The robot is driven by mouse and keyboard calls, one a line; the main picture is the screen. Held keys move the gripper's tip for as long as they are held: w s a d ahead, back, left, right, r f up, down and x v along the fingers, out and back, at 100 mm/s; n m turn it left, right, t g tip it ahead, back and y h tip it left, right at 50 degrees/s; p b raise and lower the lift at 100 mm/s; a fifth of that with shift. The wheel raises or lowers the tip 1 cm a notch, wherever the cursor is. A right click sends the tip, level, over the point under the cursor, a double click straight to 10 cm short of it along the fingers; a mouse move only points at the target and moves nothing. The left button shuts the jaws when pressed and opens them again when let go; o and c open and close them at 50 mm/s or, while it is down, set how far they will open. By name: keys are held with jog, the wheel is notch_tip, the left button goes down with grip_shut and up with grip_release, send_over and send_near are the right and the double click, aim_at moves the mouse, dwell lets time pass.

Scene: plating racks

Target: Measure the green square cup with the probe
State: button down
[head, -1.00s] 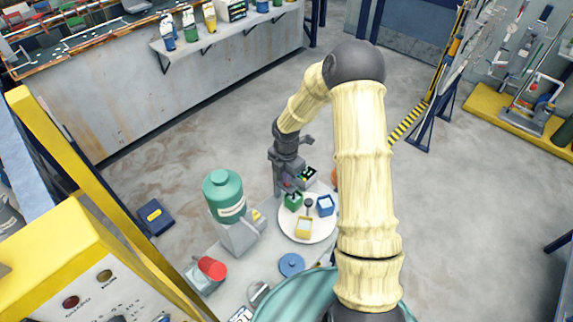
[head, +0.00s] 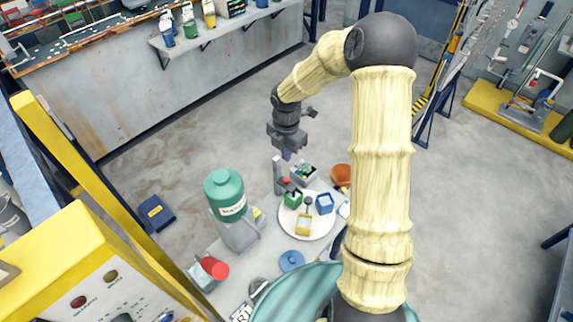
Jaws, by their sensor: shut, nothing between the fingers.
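The green square cup (head: 293,199) stands on the white round plate (head: 301,234), at its left back side. A blue square cup (head: 324,204) and a yellow square cup (head: 303,225) share the plate, with a small dark round-topped thing (head: 308,202) between them. My gripper (head: 287,156) is shut and empty, pointing down above and behind the cups, clear of them. A grey upright post (head: 278,176) with a small red part beside it stands at the plate's back left. I cannot tell which thing is the probe.
A grey box (head: 304,173) with green contents sits behind the plate, and an orange bowl (head: 341,174) is to its right. A green-topped dispenser (head: 225,195), a red cup (head: 213,267) and a blue disc (head: 291,261) stand left and in front.

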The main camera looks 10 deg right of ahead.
notch_tip(320, 180, up, 4)
jog(key=shift+f+b, duration=0.15)
jog(key=shift+b, duration=0.15)
dwell(1.5)
jog(key=s+m+t+b, duration=0.2)
jog(key=s+m+b, duration=0.2)
jog(key=s+m, duration=1.5)
jog(key=shift+d+r+m+b, duration=0.25)
jog(key=shift+d+m+b, duration=0.15)
jog(key=shift+m, duration=2.5)
jog(key=c, duration=1.6)
grip_release()
